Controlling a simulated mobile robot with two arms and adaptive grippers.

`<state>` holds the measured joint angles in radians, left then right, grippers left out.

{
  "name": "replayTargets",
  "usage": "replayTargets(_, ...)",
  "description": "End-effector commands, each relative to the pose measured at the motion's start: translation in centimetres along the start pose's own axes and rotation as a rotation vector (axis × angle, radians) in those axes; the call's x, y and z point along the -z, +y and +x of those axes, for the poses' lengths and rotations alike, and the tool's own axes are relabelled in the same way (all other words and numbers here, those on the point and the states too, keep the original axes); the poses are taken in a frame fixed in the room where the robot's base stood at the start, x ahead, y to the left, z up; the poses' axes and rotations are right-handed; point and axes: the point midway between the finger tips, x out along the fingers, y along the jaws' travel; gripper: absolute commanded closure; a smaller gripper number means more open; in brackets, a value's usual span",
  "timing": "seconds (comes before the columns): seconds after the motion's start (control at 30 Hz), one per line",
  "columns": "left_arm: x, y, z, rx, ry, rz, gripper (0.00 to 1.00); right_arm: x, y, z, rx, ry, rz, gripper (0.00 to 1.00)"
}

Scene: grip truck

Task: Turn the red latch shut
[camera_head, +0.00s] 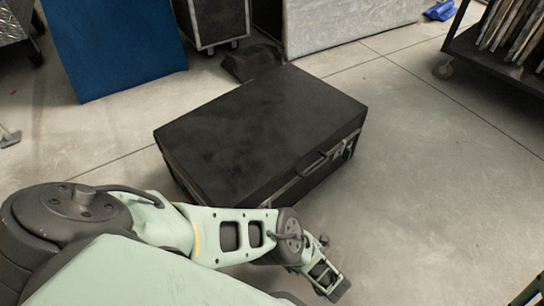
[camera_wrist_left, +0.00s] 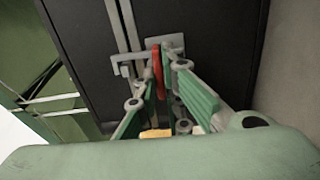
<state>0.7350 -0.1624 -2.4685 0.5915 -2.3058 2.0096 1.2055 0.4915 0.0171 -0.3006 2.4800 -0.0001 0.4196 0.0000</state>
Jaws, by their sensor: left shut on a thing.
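A black case (camera_head: 265,125) lies on the floor in the head view, with a handle and a metal-trimmed seam on its near right side. The red latch (camera_wrist_left: 157,68) shows in the left wrist view as a narrow red tab in front of a grey metal bracket (camera_wrist_left: 148,57) on the dark case wall. My left gripper (camera_wrist_left: 163,76) has its green fingers on either side of the tab and is shut on it. In the head view my left arm crosses in front of the case; the fingers and latch cannot be made out there. My right gripper is not in view.
A blue panel (camera_head: 112,45), a dark wheeled crate (camera_head: 216,20) and a pale grey block (camera_head: 345,20) stand behind the case. A wheeled rack (camera_head: 500,52) is at the upper right. The concrete floor (camera_head: 440,190) right of the case is clear.

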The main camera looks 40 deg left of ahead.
Motion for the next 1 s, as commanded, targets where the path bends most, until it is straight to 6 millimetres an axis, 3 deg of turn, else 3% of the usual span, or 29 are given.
replayTargets(0.67,0.04,-0.07,0.19,-0.002,0.003,-0.062,1.00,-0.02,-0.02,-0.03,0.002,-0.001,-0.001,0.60)
replayTargets(0.7,0.04,-0.06,0.20,-0.002,0.003,-0.062,0.89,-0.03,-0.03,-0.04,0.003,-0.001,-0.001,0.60)
replayTargets(0.8,0.04,-0.06,0.17,-0.002,0.003,-0.061,0.81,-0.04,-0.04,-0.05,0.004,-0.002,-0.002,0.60)
replayTargets(0.9,0.03,-0.05,0.12,-0.001,0.002,-0.060,0.73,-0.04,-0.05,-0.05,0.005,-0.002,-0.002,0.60)
replayTargets(1.0,0.02,-0.05,0.08,-0.001,0.001,-0.059,0.73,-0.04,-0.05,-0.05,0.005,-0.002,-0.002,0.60)
